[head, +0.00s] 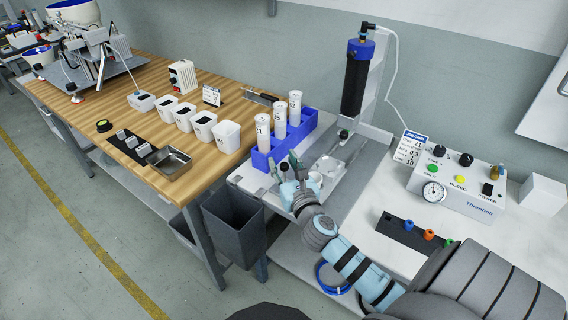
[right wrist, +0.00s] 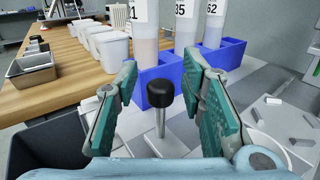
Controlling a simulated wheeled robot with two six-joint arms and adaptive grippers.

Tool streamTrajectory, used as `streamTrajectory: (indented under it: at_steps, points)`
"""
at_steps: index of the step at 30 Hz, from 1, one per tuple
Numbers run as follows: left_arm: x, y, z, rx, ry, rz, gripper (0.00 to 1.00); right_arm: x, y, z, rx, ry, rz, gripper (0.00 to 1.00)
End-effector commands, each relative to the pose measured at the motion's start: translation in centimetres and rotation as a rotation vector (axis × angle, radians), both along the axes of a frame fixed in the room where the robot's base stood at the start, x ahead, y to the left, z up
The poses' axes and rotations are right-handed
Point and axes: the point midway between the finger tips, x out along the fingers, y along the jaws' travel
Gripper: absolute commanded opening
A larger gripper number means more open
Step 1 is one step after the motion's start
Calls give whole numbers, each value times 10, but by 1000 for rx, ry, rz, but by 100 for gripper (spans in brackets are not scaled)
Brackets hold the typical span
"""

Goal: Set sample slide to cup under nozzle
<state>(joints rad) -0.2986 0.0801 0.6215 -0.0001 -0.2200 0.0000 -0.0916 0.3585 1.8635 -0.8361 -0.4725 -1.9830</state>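My right gripper (head: 289,172) is over the small white station beside the blue rack. In the right wrist view its two teal-padded fingers (right wrist: 163,105) stand wide apart. A black knob (right wrist: 160,97) on a metal post (right wrist: 160,124) shows between them, with clear gaps on both sides; it looks like the slide's handle. The slide itself is mostly hidden by my gripper. A small cup (head: 315,178) stands just right of my gripper in the head view. The nozzle (head: 344,132) hangs below the tall dark cylinder (head: 356,80), to the right and behind. My left gripper is not in view.
A blue rack (head: 262,161) with numbered tubes stands close behind my right gripper. White cups (head: 226,134) and a metal tray (head: 168,161) are on the wooden table. A grey bin (head: 236,222) is below left. A control box (head: 458,186) stands at right.

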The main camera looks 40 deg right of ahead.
Motion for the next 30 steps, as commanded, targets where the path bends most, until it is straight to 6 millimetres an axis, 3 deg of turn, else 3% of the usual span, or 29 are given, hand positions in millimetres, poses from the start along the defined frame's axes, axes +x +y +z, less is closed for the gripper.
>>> streamTrajectory:
  at_steps: [1, 6, 17, 30]
  points:
    - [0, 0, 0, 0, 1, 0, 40, 0, 0, 0, 0, 0, 0, 25]
    - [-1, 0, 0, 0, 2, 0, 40, 0, 0, 0, 0, 0, 0, 0]
    - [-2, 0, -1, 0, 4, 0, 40, 3, -8, -1, -3, 0, 2, 0]
    - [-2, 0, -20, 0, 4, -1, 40, 35, -115, -3, -3, -1, -1, 0]
